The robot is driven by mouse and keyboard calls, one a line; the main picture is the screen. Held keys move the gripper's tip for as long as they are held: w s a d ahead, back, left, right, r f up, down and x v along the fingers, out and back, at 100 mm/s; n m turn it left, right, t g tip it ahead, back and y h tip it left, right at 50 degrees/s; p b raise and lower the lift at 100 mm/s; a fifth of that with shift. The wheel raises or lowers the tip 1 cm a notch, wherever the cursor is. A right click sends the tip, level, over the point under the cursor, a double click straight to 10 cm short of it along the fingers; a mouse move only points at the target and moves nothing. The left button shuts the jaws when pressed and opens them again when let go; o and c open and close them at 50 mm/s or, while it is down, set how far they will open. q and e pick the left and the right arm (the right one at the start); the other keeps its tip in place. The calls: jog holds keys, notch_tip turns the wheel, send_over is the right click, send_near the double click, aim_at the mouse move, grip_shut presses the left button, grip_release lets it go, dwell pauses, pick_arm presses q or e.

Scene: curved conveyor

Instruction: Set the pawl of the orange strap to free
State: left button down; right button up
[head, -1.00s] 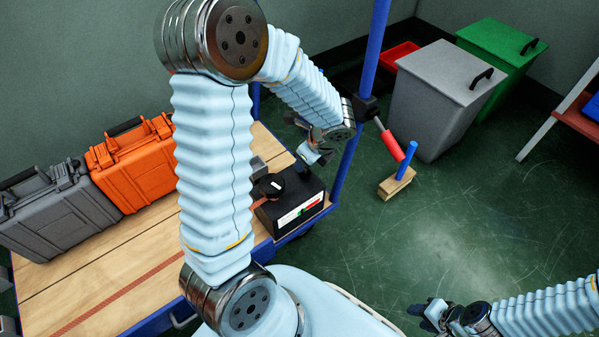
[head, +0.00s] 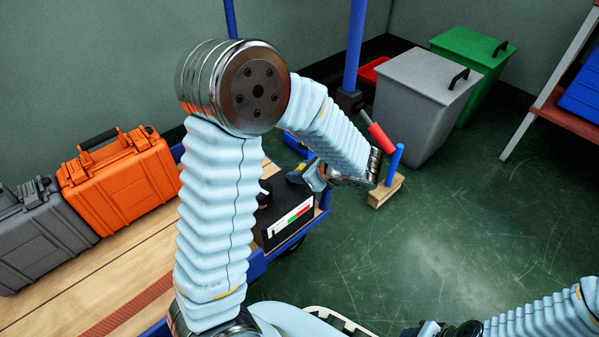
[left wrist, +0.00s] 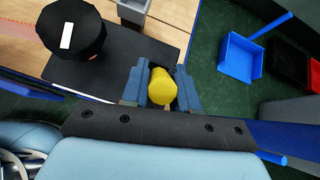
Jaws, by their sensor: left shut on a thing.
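The orange strap (head: 128,302) lies along the wooden cart top and runs toward a black box (head: 275,238) at the cart's right end. The box has a dark round knob with a white mark (left wrist: 67,38) and a white, red and green label (head: 291,222). My left gripper (head: 300,174) is beside the box's top right side. In the left wrist view its jaws are shut on a yellow rounded piece (left wrist: 162,86) at the box's edge. I cannot tell whether this piece is the pawl's handle. My right gripper (head: 424,329) is at the bottom edge, partly cut off, away from the box.
An orange case (head: 120,180) and a grey case (head: 40,238) stand on the cart's left. A blue post (head: 355,50) rises beyond the box. A wooden block with a blue peg (head: 385,190), a grey bin (head: 420,105) and a green bin (head: 475,65) stand on the floor.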

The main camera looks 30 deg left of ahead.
pick_arm(q)
jog(key=c, duration=0.9)
grip_release()
jog(key=shift+d+r, duration=0.1)
jog(key=p+v, duration=0.3)
jog(key=v, duration=1)
jog(key=shift+d+r, duration=0.1)
jog(key=shift+d, duration=0.15)
